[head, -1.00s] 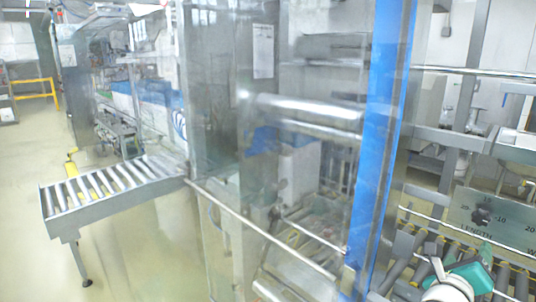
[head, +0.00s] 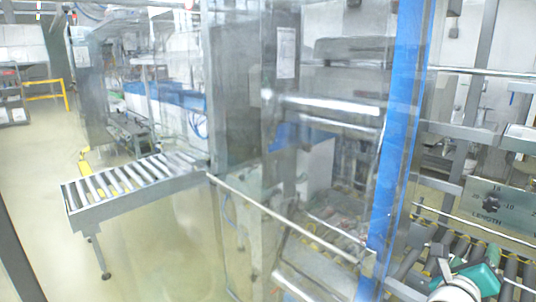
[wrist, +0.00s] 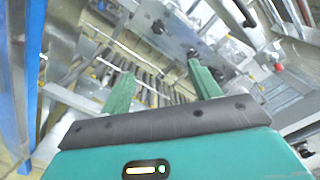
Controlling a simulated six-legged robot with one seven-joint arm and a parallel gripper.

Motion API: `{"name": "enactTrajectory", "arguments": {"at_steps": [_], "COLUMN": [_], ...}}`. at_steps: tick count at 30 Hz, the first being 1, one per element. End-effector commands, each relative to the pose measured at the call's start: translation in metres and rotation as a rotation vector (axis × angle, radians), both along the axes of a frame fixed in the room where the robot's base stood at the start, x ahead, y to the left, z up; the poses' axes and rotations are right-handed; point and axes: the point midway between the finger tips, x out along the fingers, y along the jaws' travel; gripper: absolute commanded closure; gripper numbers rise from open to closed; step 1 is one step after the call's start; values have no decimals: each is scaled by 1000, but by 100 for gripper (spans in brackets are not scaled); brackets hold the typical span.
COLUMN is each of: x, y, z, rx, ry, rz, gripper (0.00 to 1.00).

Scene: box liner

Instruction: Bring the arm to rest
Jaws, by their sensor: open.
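My gripper (wrist: 158,88) shows in the wrist view, with two green fingers spread apart and nothing between them. Behind the fingers are rollers and metal frame parts of the machine, and the fingers appear clear of them. In the head view, part of my teal and white arm (head: 466,283) shows at the lower right, in front of the rollers. The fingertips cannot be made out there.
The box liner has a blue upright post (head: 398,130), clear panels and a metal rail.

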Motion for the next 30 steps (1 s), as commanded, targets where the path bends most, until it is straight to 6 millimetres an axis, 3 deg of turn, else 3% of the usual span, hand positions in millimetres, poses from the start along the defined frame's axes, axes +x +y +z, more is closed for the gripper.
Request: {"name": "enactTrajectory", "arguments": {"at_steps": [4,11,17,20,25,30], "x": [4,32,46,48,31,-16], "y": [4,47,97,133,207,262], "z": [0,-4,-10,-15,-29,-46], "rx": [-6,-102,-253,-378,-737,-1189], "ry": [19,260,504,659,989,1285], "rz": [19,220,440,590,934,1281], "gripper": [38,38,38,38,38,38]}}
